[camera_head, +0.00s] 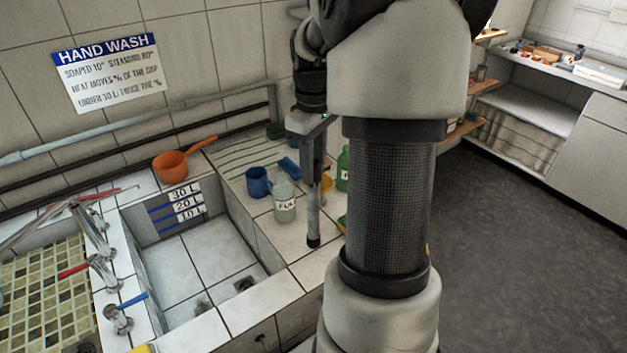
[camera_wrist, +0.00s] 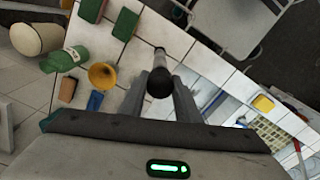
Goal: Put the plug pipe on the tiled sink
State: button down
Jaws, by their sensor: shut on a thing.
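My gripper (camera_head: 315,172) is shut on the plug pipe (camera_head: 313,215), a slim grey pipe with a black lower end. The pipe hangs nearly upright over the white tiled ledge to the right of the basin. Whether its lower end touches the tiles cannot be told. In the wrist view the pipe (camera_wrist: 159,60) points away between the fingers (camera_wrist: 160,92), with a round black near end. The tiled sink (camera_head: 262,302) has a square white basin with blue level marks on its back wall. My arm hides part of the ledge's right side.
An orange pan (camera_head: 180,163) sits behind the basin. Taps (camera_head: 105,272) line its left edge. The basin floor is largely clear.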

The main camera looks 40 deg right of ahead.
jog(key=shift+f, duration=1.55)
jog(key=shift+f, duration=0.2)
jog(key=c, duration=1.3)
grip_release()
jog(key=shift+c, duration=0.2)
jog(key=shift+r, duration=0.1)
notch_tip(320, 180, up, 12)
jog(key=shift+r+p, duration=0.1)
jog(key=shift+p, duration=0.3)
jog(key=shift+a, duration=0.1)
